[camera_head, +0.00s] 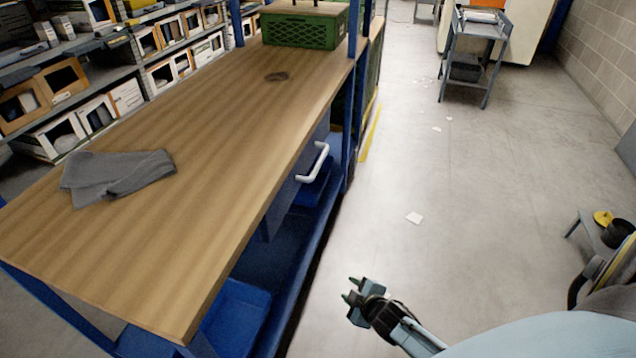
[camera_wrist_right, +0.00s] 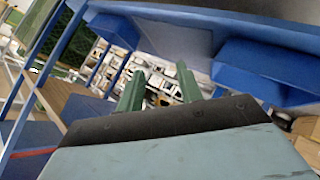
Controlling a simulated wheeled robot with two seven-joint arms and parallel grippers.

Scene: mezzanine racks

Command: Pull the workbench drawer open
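The workbench (camera_head: 215,130) has a wooden top on a blue frame. Its drawer (camera_head: 285,198) is under the top's right edge, with a white bar handle (camera_head: 314,163) on its front. The drawer looks shut. My right gripper (camera_head: 352,289) is in the lower middle of the head view, over the floor to the right of the bench. It is apart from the handle, which is farther up the picture. In the right wrist view its two green fingers (camera_wrist_right: 158,92) stand apart with nothing between them. My left gripper is not in the head view.
A grey cloth (camera_head: 117,177) and a green crate (camera_head: 300,28) are on the benchtop. Blue bins (camera_head: 236,316) sit under the bench. A grey cart (camera_head: 476,45) stands at the back, a low stool (camera_head: 590,235) at right. The floor between is clear except for paper scraps.

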